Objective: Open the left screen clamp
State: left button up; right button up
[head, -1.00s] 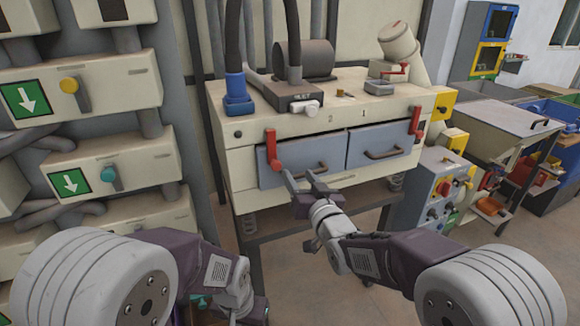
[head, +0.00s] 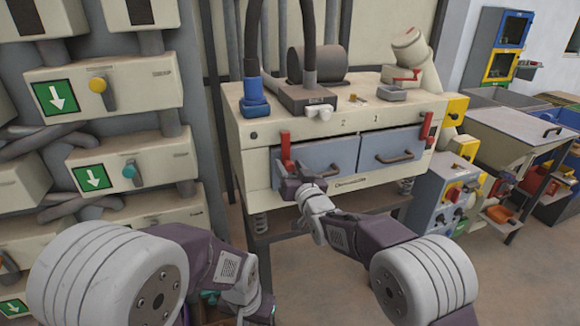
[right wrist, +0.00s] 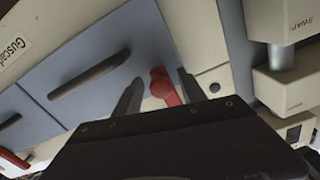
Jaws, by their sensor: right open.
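The left screen clamp (head: 286,148) is a red lever at the left end of the cream screen box's front, beside the left grey drawer (head: 330,157). It stands about upright. My right gripper (head: 295,175) is at its lower end, partly covering it. In the right wrist view, the red clamp (right wrist: 165,87) lies between the two spread fingers of my right gripper (right wrist: 160,90), nearer the right finger. The fingers do not close on it. My left arm's wrist shows low in the head view, but its fingers cannot be made out.
A second red clamp (head: 426,127) is at the right end of the box, beside the right drawer (head: 390,148). A blue hose fitting (head: 254,101) stands on top. A cream valve panel (head: 135,159) is at left. A control box (head: 455,195) stands at right.

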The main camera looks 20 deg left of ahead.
jog(key=shift+s, duration=0.1)
grip_shut()
dwell(1.2)
